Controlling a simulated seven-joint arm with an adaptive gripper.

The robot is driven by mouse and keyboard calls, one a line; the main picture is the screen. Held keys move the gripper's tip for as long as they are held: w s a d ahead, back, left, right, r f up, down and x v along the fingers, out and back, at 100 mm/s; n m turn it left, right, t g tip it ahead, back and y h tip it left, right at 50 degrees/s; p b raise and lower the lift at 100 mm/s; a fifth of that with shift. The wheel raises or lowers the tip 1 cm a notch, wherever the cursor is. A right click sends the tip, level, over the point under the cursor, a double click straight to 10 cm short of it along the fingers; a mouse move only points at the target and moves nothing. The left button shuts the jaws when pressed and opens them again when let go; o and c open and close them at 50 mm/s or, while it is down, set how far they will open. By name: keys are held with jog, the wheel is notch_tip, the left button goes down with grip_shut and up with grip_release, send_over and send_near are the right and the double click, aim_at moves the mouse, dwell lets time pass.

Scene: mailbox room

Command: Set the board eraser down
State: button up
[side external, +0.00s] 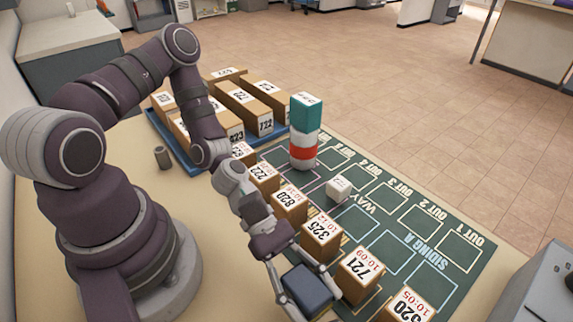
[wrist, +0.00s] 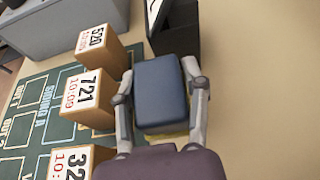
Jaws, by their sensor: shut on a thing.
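The board eraser (side external: 307,289) is a dark blue block held between the two fingers of my gripper (side external: 305,287). In the wrist view the eraser (wrist: 161,92) fills the space between the fingertips of my gripper (wrist: 160,95), with a yellowish lower layer showing at its near edge. My gripper is shut on it, beside the row of numbered blocks, on the near side of the green board. Whether the eraser touches the table is hard to tell.
Numbered blocks such as 721 (side external: 361,275) and 325 (side external: 321,238) stand close by along the green board (side external: 400,245). A teal, red and white stack (side external: 304,135) and a white cube (side external: 339,188) stand on the board. A dark object (wrist: 176,30) lies just beyond the eraser. Bare table (wrist: 255,110) shows right of my gripper.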

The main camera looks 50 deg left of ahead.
notch_tip(320, 180, up, 14)
jog(key=n+t+y, duration=0.4)
jog(key=n+t, duration=0.5)
send_over(399, 223)
notch_tip(399, 223, down, 9)
notch_tip(399, 223, down, 9)
jog(key=shift+r, duration=0.2)
jog(key=o, duration=1.2)
jog(key=shift+f, duration=0.15)
